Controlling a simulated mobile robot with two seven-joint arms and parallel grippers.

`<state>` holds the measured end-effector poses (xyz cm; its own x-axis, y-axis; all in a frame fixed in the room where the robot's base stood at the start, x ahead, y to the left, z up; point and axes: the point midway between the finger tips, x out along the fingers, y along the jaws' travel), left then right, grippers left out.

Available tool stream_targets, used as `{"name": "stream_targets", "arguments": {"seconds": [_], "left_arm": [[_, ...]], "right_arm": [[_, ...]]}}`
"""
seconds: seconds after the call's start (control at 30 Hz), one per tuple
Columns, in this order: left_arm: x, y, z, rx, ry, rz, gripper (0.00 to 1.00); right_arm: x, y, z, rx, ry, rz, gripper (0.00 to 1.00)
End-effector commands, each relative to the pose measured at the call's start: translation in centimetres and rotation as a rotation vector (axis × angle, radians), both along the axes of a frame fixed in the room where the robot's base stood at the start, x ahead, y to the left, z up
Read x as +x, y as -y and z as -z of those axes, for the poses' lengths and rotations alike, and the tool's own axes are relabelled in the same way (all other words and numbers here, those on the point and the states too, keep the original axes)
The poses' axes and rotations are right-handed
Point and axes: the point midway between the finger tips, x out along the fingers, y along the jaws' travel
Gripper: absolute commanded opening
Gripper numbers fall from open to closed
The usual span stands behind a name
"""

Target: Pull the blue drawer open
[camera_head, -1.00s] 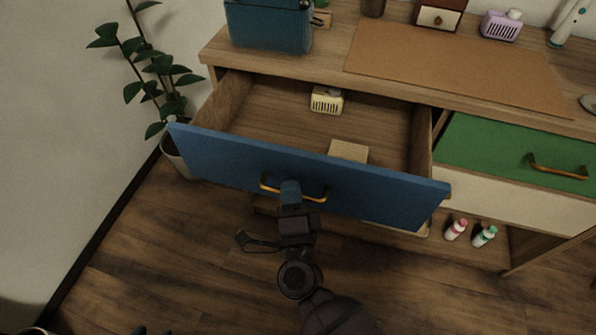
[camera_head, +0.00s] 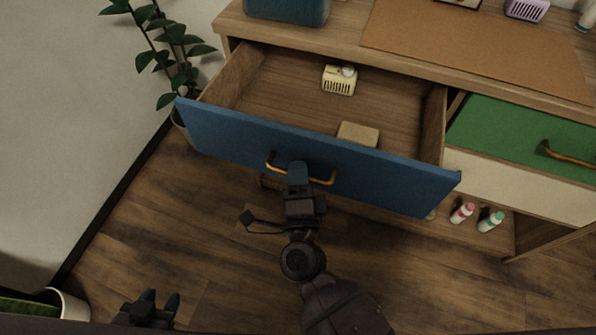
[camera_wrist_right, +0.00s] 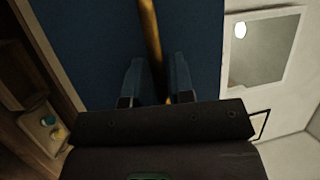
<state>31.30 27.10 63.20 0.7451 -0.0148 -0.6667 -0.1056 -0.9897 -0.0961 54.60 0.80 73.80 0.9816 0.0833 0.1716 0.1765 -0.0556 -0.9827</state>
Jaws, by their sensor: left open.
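The blue drawer (camera_head: 235,140) is pulled well out of the wooden cabinet, and its inside shows. Its brass handle (camera_head: 325,182) is on the front face; it also crosses the right wrist view (camera_wrist_right: 149,25). My right gripper (camera_head: 298,170) is at the handle. In the right wrist view its two fingers (camera_wrist_right: 157,68) stand on either side of the handle, with visible gaps, so it looks open around it. My left gripper (camera_head: 158,300) is open and empty, low at the left, away from the drawer.
A cream slotted box (camera_head: 339,84) and a tan block (camera_head: 358,134) lie inside the drawer. A green drawer (camera_head: 520,137) is to the right. A plant (camera_head: 165,50) stands left. Floor in front is clear.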

Motion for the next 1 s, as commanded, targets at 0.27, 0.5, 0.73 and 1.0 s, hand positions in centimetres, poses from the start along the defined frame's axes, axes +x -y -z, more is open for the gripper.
{"name": "stream_targets", "arguments": {"seconds": [0.27, 0.5, 0.73, 1.0], "left_arm": [[0.1, 0.0, -0.3, -0.002, 0.005, -0.002, 0.43], [0.0, -0.1, -0.2, -0.005, 0.0, -0.005, 0.43], [-0.1, -0.1, -0.1, -0.006, -0.004, -0.009, 0.43], [-0.2, -0.1, -0.1, -0.006, -0.006, -0.009, 0.43]], "right_arm": [[-3.1, 0.3, 0.5, -0.001, -0.002, 0.0, 0.22], [-7.4, 0.7, 1.3, -0.002, -0.001, 0.0, 0.22], [-10.0, 0.9, 1.8, -0.001, -0.001, -0.001, 0.22], [-10.6, 0.9, 1.9, 0.0, 0.0, 0.001, 0.22]]}}
